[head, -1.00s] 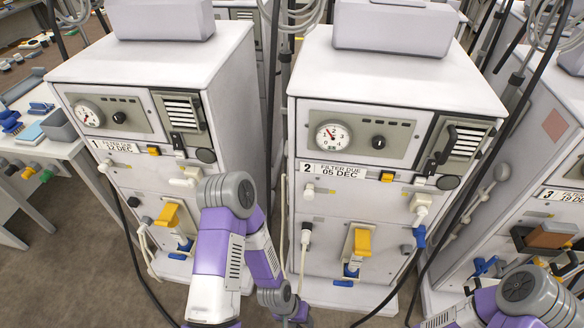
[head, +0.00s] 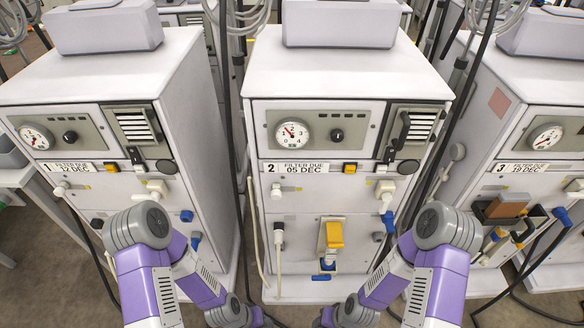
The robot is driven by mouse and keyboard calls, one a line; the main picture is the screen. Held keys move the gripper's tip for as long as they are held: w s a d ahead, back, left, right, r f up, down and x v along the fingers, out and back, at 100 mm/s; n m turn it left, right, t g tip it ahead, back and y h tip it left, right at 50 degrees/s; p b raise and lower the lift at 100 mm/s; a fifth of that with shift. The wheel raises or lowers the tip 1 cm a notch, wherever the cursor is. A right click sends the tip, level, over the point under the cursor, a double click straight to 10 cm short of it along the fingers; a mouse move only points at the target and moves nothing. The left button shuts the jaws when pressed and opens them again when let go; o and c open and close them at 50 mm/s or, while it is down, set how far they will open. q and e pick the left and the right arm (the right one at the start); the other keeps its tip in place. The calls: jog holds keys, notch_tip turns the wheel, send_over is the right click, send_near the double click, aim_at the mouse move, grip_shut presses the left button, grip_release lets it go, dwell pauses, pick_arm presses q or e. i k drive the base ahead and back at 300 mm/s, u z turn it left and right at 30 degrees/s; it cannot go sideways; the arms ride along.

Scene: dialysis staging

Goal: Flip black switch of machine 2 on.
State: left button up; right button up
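Machine 2 (head: 345,82) stands in the middle of the head view, with its front facing me. Its front panel holds a round gauge (head: 292,135), a black knob (head: 337,135), a yellow switch (head: 350,168) and a vent with a black handle (head: 401,130). A small dark switch (head: 389,155) appears below the vent's left side; it is too small to tell its position. My arms rise in the foreground, left and right of machine 2's lower front. Both grippers are below the picture's bottom edge.
Machine 1 (head: 95,85) stands at left and machine 3 (head: 525,105) at right. Machine 3 has a brown block (head: 507,205) on its front. Hoses and cables hang between the machines. A yellow handle (head: 334,235) and plugged cables project from machine 2's lower front.

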aim_at(389, 153)
jog(key=k, duration=1.35)
jog(key=u, duration=0.5)
jog(key=i, duration=1.5)
jog(key=z, duration=0.65)
